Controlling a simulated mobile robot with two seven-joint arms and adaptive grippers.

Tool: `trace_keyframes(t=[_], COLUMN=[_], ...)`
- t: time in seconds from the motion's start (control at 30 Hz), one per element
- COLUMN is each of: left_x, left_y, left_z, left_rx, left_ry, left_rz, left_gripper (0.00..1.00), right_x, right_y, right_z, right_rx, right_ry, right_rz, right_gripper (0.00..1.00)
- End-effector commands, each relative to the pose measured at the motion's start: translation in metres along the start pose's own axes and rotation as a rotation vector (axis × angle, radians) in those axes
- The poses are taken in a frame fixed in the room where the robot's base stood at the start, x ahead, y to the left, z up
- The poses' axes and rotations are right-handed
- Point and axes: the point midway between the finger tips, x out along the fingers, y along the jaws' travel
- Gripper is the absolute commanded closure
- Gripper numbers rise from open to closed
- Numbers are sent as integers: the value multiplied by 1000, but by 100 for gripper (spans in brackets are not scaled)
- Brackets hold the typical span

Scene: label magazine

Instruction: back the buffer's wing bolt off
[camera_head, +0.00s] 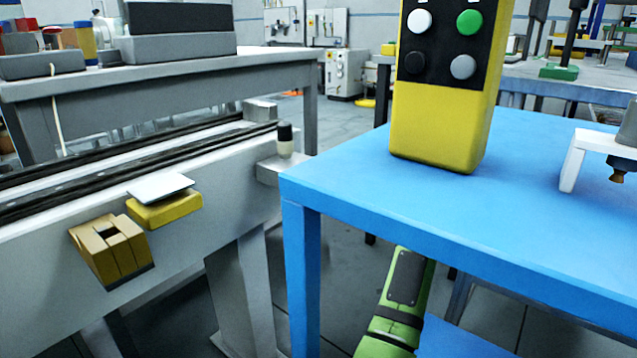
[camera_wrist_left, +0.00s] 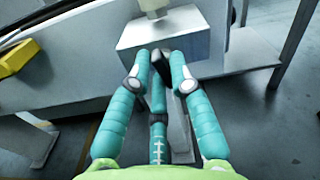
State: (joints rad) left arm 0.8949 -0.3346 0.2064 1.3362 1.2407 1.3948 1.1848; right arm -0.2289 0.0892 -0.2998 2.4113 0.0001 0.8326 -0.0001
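The pale end block (camera_head: 268,170) sits at the end of the conveyor rail, with a black-topped pale cylinder (camera_head: 285,142) standing on it. In the left wrist view, what looks like the same block (camera_wrist_left: 165,38) is straight ahead. A green arm link (camera_head: 400,300), mine, shows below the blue table. My right gripper is not in view.
The blue table (camera_head: 400,215) stands close right of the block, carrying a yellow button box (camera_head: 440,125) and a white bracket (camera_head: 585,150). A yellow block (camera_head: 165,210) and a tan slotted block (camera_head: 112,250) are on the conveyor's side. The floor beneath is partly open.

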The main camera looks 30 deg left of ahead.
Motion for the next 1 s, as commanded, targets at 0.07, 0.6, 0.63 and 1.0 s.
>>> trace_keyframes(t=[0.07, 0.6, 0.63, 1.0], left_x=[1, -24, -29, -79], left_y=[0, -1, 0, 0], left_z=[0, -1, 0, -2], left_rx=[1, 1, 1, 5], left_ry=[0, 2, 2, 1], left_rz=[2, -3, -2, -7], left_gripper=[59, 59, 59, 59], right_x=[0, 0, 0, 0], right_y=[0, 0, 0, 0], right_z=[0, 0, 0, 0], right_rx=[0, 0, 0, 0], right_ry=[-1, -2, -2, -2], right_rz=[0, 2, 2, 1], right_gripper=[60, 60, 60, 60])
